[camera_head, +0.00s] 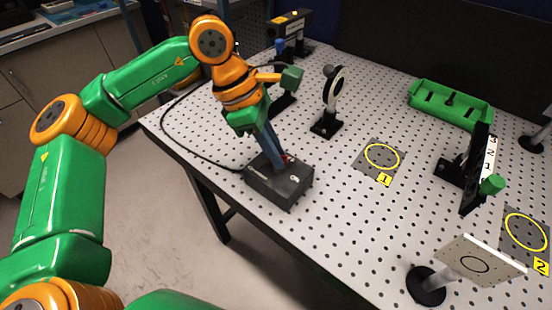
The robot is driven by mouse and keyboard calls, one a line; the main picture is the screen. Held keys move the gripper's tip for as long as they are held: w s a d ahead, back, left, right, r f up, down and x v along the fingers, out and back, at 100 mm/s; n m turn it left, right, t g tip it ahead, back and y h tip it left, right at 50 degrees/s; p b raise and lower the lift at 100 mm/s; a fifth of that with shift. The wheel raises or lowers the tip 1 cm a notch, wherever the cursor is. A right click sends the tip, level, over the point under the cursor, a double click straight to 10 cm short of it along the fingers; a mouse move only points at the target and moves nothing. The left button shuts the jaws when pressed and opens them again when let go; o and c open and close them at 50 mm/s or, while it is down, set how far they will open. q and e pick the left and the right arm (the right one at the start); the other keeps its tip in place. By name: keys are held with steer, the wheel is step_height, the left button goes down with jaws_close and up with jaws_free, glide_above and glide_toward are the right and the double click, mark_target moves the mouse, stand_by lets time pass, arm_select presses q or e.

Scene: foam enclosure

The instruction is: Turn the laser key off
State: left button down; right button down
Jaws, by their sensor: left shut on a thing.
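The laser key box (281,186) is a dark box at the left front edge of the perforated table, with a black cable running from it. My left arm reaches over from the left, and its gripper (276,158) points down at the box top. The fingers are shut on the laser key, which they mostly hide. A bit of red (287,158) shows beside the fingertips. I cannot tell the key's angle. My right gripper is not in view.
The perforated table (340,215) holds a round black mount (330,102), a green tray (450,104), a lettered black stand (476,165) and a white target plate (480,262). Yellow circles mark spots 1 (381,156) and 2 (525,232). The table's middle front is clear.

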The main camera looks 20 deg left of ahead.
arm_select(q)
steer(key=n+t+b, duration=0.1)
steer(key=n+b, duration=0.1)
steer(key=shift+f+n, duration=0.2)
steer(key=shift+n, duration=0.2)
steer(key=n+t+y+b, duration=0.1)
steer(key=n+b, duration=0.1)
steer(key=n, duration=0.1)
steer(key=shift+s+d+n+b, duration=0.1)
steer(key=shift+n+b, duration=0.2)
steer(key=shift+b, duration=0.05)
steer(key=n+t+y+b, duration=0.1)
steer(key=n, duration=0.2)
steer(key=shift+s+d+r+b, duration=0.1)
steer(key=shift+b, duration=0.2)
steer(key=shift+r+n+y+b, duration=0.1)
steer(key=shift+n+y+b, duration=0.4)
steer(key=shift+n, duration=0.7)
steer(key=c, duration=0.9)
jaws_free()
steer(key=shift+c, duration=0.2)
